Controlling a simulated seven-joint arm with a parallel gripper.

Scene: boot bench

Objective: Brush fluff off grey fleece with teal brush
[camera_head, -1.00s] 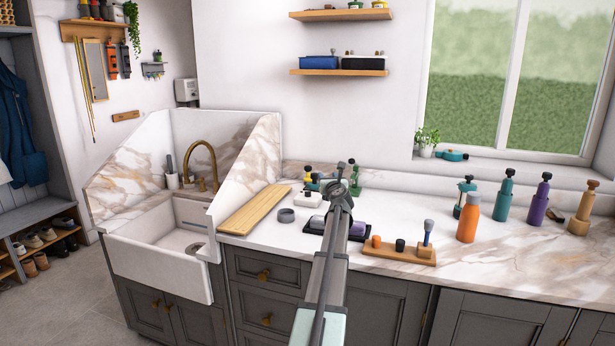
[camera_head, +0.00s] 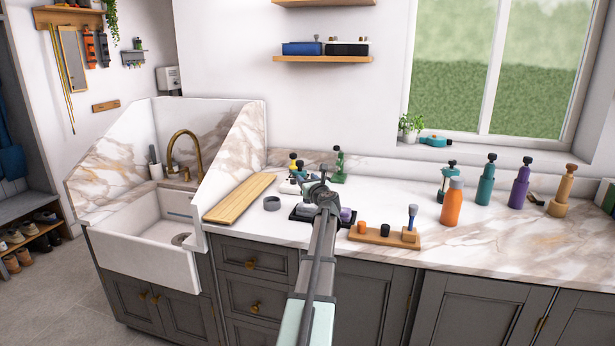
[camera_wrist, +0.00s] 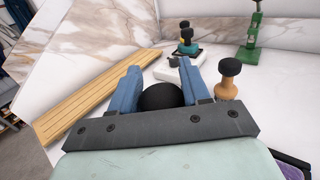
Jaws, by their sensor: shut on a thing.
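My gripper (camera_head: 322,188) is over the counter above a black tray (camera_head: 347,224). In the wrist view its blue fingers (camera_wrist: 163,85) are shut on a black-topped thing (camera_wrist: 160,97). Only its rounded dark top shows, so I cannot tell whether it is the teal brush. A small teal thing with a black knob (camera_wrist: 187,47) stands beyond the fingers, by a white block (camera_wrist: 171,72). Another teal thing (camera_head: 435,141) lies on the windowsill. I cannot make out a grey fleece or fluff; my arm hides part of the tray.
A tan knobbed piece (camera_wrist: 229,82) stands close right of the fingers. A wooden board (camera_head: 240,197) lies by the sink. A wooden holder (camera_head: 385,238) is right of the tray. Several bottles, including an orange one (camera_head: 452,203), stand further right.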

